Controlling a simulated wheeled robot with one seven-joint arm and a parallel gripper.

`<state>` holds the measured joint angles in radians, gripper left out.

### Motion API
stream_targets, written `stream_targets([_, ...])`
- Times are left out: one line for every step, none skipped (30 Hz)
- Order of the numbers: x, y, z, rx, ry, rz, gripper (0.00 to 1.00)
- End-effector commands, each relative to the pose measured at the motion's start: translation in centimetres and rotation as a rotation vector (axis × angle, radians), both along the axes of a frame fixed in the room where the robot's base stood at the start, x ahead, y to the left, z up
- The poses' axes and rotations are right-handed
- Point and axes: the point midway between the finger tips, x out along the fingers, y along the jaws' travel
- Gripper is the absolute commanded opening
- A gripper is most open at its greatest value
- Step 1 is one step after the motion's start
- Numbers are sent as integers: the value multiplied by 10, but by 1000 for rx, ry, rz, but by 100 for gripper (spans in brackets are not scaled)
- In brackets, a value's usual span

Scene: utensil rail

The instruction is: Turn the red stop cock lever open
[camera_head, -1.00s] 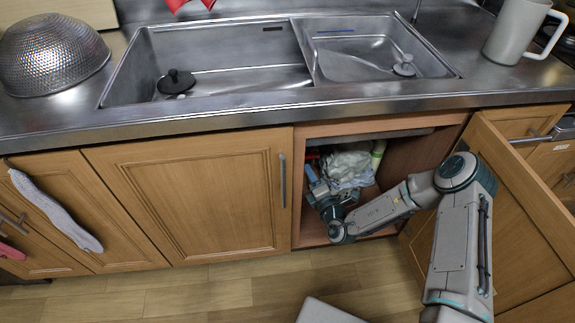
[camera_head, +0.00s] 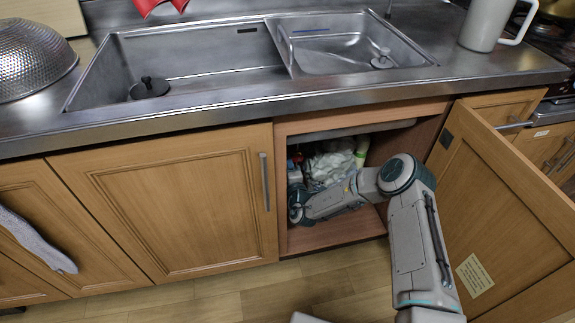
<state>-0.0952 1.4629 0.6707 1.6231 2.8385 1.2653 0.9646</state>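A small patch of red (camera_head: 298,158) shows at the upper left inside the open cupboard under the sink. It may be the stop cock lever, but it is too small to make out its shape or angle. My arm reaches into the cupboard from the right, with its wrist at the cupboard's left side. My gripper (camera_head: 294,172) is just below the red patch, close to the left edge of the opening. Its fingers are too small and partly hidden, so I cannot tell whether they touch the red part or are open.
Crumpled pale bags (camera_head: 330,164) and a light green item (camera_head: 362,150) are in the cupboard right of my gripper. The open cupboard door (camera_head: 500,200) stands to the right of my arm. The sink counter (camera_head: 230,100) overhangs the opening. A closed door (camera_head: 165,205) is left.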

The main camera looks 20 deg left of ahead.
Motion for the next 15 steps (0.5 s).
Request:
stream_targets([6, 4, -2, -1, -3, 0, 39])
stream_targets([9, 6, -2, -1, -3, 1, 39])
stream_targets([13, 8, -2, 0, -2, 1, 39])
stream_targets([15, 9, -1, 0, -1, 1, 39])
stream_targets([17, 10, -1, 0, -1, 1, 39])
stream_targets([18, 11, -1, 0, -1, 1, 39])
stream_targets([20, 12, -1, 0, -1, 1, 39])
stream_targets([21, 12, 0, 0, -1, 0, 39])
stream_targets([22, 13, 0, 0, -1, 0, 39])
stream_targets([22, 13, 0, -1, -1, 0, 39])
stream_targets([22, 13, 0, 0, 0, 0, 39])
stream_targets([22, 13, 0, 0, 0, 0, 39])
stream_targets([22, 13, 0, -1, 1, 0, 39])
stream_targets([22, 13, 0, -1, 1, 0, 39])
stream_targets([22, 13, 0, -1, 1, 0, 39])
